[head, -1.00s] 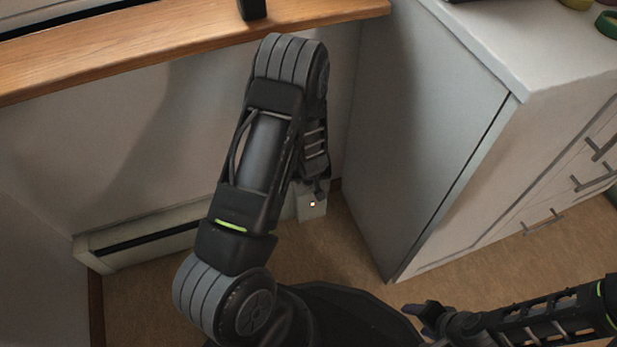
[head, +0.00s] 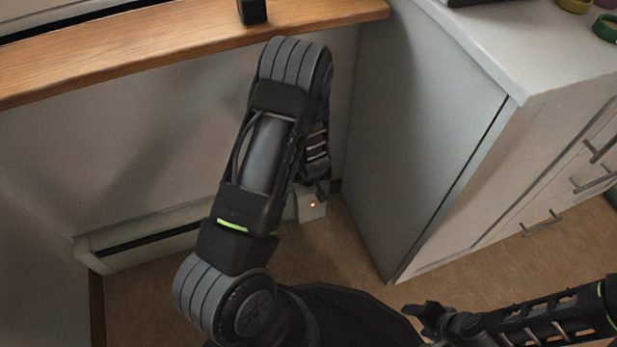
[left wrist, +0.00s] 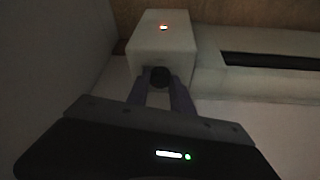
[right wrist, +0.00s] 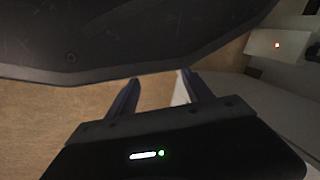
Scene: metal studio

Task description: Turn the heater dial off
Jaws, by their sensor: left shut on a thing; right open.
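The heater's dial (left wrist: 160,77) is a dark round knob on the end of a pale control box (left wrist: 165,38) in the left wrist view. A small orange-red light glows on the box. The box also shows in the head view (head: 311,212), low by the wall; the dial is hidden there. My left gripper (left wrist: 161,88) has its fingers on both sides of the dial and is shut on it. In the head view my left arm covers much of the heater. My right gripper (head: 428,320) is open and empty; its parted fingers show in the right wrist view (right wrist: 155,88).
The long baseboard heater (head: 150,240) runs along the wall. A grey cabinet (head: 425,130) stands right of the box, and a wooden sill (head: 180,45) juts out above. Bare floor (head: 345,255) lies before the box. My dark base fills part of the right wrist view.

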